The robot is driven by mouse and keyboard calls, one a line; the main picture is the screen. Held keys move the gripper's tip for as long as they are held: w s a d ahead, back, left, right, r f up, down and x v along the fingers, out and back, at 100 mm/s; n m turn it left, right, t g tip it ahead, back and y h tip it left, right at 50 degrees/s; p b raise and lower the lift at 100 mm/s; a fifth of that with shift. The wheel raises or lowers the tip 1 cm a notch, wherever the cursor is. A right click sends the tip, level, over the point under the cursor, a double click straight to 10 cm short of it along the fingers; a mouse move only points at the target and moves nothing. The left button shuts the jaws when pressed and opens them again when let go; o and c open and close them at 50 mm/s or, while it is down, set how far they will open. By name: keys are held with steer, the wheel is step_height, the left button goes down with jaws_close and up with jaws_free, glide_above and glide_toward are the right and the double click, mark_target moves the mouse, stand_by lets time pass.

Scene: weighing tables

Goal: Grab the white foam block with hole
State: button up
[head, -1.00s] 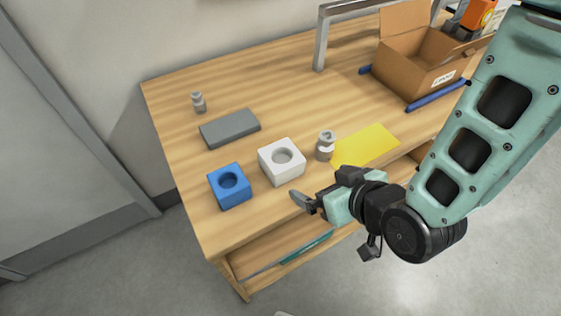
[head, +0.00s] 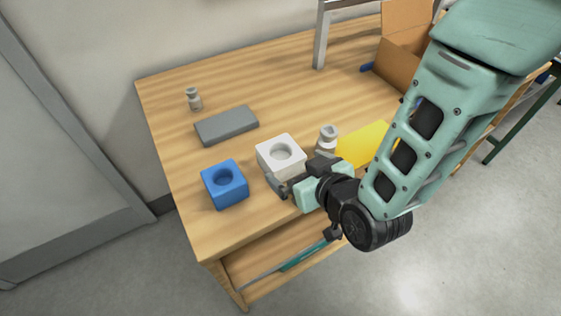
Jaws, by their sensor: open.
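The white foam block with a round hole (head: 279,149) sits on the wooden table, hole facing up. My gripper (head: 278,180) is open at the block's near side, with its fingers close to the block's front edge. The gripper hides part of the block's lower right side. I cannot tell whether a finger touches the block.
A blue block with a hole (head: 225,187) stands to the left. A grey slab (head: 226,126) lies behind. A metal weight (head: 327,139) stands close to the right, beside a yellow sheet (head: 362,143). Another small weight (head: 194,99) stands at the back left of the table (head: 270,95).

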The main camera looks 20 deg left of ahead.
mark_target(279, 156)
steer(key=b+x, duration=0.1)
steer(key=x, duration=0.8)
steer(key=shift+f+b, duration=0.25)
steer(key=shift+b, duration=0.05)
steer(key=c, duration=0.9)
steer(key=shift+r, duration=0.1)
